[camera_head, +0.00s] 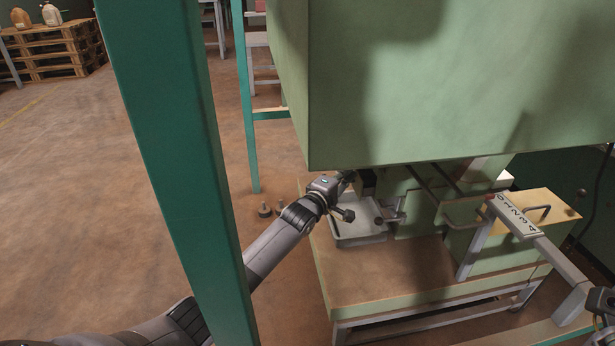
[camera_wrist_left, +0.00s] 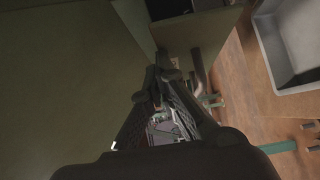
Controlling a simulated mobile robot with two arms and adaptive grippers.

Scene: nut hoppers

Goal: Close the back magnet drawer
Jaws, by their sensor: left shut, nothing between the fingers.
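My left gripper (camera_head: 349,177) reaches in under the lower edge of the large green hopper, beside the green drawer housing (camera_head: 405,200). Its fingers are together with nothing held; they also show in the left wrist view (camera_wrist_left: 165,75). In that view a green panel end (camera_wrist_left: 205,38) and a dark bar (camera_wrist_left: 199,72) lie just beyond the fingertips; I cannot tell whether they touch. The back magnet drawer itself is mostly hidden by the hopper and my gripper.
The green hopper (camera_head: 370,80) hangs low overhead. A grey tray (camera_head: 345,241) sits on the brown-topped bench (camera_head: 385,275). A numbered lever bar (camera_head: 515,216) and yellow-topped box (camera_head: 561,203) stand right. A green post (camera_head: 185,170) stands before my left arm.

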